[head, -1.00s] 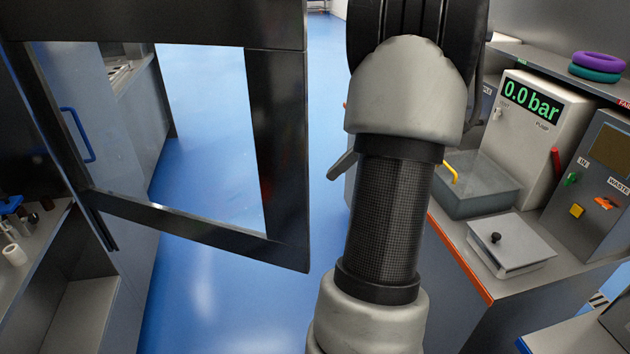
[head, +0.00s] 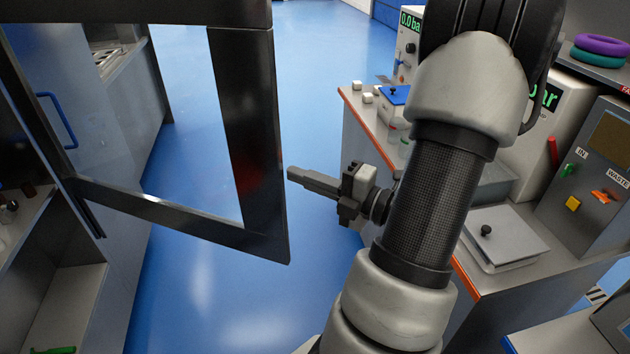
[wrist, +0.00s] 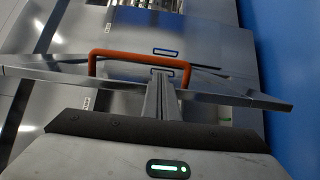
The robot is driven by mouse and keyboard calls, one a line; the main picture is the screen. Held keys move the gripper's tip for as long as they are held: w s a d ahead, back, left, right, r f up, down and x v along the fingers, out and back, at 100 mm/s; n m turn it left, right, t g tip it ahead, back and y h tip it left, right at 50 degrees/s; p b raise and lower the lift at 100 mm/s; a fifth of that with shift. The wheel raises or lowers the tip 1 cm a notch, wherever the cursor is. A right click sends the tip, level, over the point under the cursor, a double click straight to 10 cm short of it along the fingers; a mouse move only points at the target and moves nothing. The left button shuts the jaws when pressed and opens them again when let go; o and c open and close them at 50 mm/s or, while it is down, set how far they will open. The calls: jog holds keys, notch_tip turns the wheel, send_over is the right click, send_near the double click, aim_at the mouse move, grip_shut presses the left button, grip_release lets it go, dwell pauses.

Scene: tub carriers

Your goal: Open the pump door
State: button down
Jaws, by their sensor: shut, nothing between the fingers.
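A dark-framed door (head: 255,150) with a clear pane stands swung out from the cabinet at the left of the head view. I cannot tell from a label whether it is the pump door. My gripper (head: 291,174) points left with its fingers together and empty, near the door's free edge; whether it touches is unclear. In the wrist view an orange bar handle (wrist: 140,53) spans a dark frame, and my gripper (wrist: 161,78) points towards it, its fingers appearing within the handle's outline. The handle is hidden in the head view.
The open cabinet shelves (head: 65,305) are at the lower left. A blue handle (head: 58,122) is on a grey unit behind the door. At the right is a bench (head: 480,300) with a lidded box (head: 505,240) and a panel (head: 590,165). Blue floor (head: 200,310) is clear between them.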

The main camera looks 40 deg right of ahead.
aim_at(282, 168)
jog(key=x, duration=0.5)
jog(key=shift+d, duration=0.1)
